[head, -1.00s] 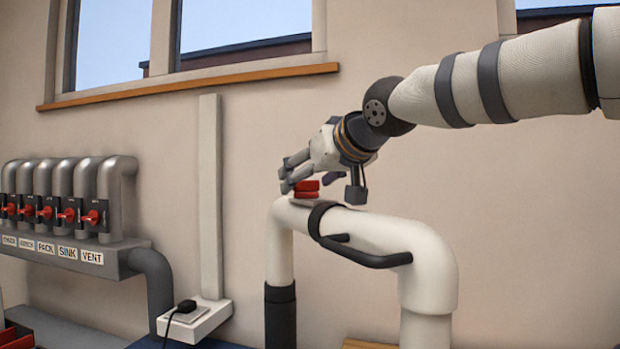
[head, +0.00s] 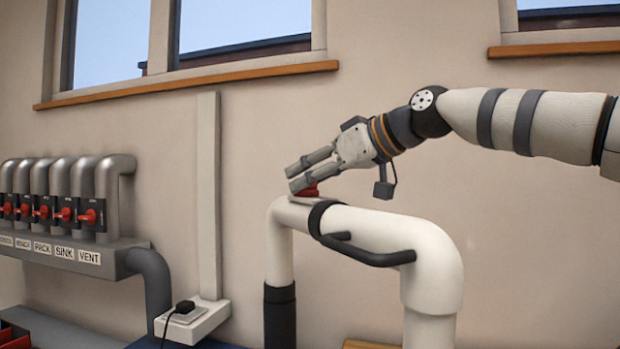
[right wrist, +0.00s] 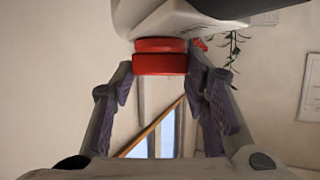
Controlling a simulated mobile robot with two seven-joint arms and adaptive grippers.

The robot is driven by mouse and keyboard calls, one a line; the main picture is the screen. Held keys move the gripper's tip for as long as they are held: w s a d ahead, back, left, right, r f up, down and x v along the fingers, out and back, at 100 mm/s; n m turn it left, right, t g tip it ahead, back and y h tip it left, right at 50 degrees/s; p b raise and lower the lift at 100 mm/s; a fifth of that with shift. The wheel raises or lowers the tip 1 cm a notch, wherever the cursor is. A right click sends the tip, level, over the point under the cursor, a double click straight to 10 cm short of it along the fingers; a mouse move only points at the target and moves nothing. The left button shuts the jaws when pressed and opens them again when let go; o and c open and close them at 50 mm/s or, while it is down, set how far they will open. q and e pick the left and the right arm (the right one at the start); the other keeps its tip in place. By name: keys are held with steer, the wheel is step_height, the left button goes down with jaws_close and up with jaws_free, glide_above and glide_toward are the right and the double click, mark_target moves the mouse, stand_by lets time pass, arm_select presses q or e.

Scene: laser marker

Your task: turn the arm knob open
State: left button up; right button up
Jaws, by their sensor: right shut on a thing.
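The red arm knob (head: 308,191) sits on top of the white extraction arm (head: 372,228), near its left bend. My right gripper (head: 291,178) is at the knob, its fingers pointing left and its body above and to the right. Its fingers hide part of the knob in the head view. In the right wrist view the red knob (right wrist: 160,64) lies between the two fingertips, and the gripper is shut on it. The white arm's body fills the top of that view. My left gripper is not in view.
A dark handle (head: 365,255) runs along the white arm. A row of grey pipes with red valves (head: 90,216) and labels stands at the left. A white socket box (head: 195,320) with a black plug is below. Free wall lies behind my right arm.

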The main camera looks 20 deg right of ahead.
steer(key=shift+w+d+f+n+g+y, duration=0.1)
steer(key=shift+w+f+n+g+y, duration=0.05)
steer(key=shift+n+g+y, duration=0.25)
steer(key=shift+w+d+f+n+g+y, duration=0.15)
steer(key=shift+n+g+y, duration=0.15)
steer(key=shift+n+y, duration=0.15)
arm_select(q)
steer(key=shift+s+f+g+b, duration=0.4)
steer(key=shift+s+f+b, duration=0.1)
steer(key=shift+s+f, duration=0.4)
arm_select(e)
steer(key=shift+s+r+n+g+y, duration=0.1)
steer(key=shift+r+n+g+y, duration=0.05)
steer(key=shift+n+g+y, duration=0.75)
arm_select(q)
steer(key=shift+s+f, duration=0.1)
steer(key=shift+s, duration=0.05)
arm_select(e)
steer(key=shift+r+n+g, duration=0.1)
steer(key=shift+n+g, duration=0.2)
steer(key=shift+n, duration=0.35)
steer(key=o, duration=1.1)
steer(key=shift+o, duration=0.2)
steer(key=v, duration=0.7)
steer(key=shift+s+d, duration=0.15)
steer(key=shift+d, duration=0.05)
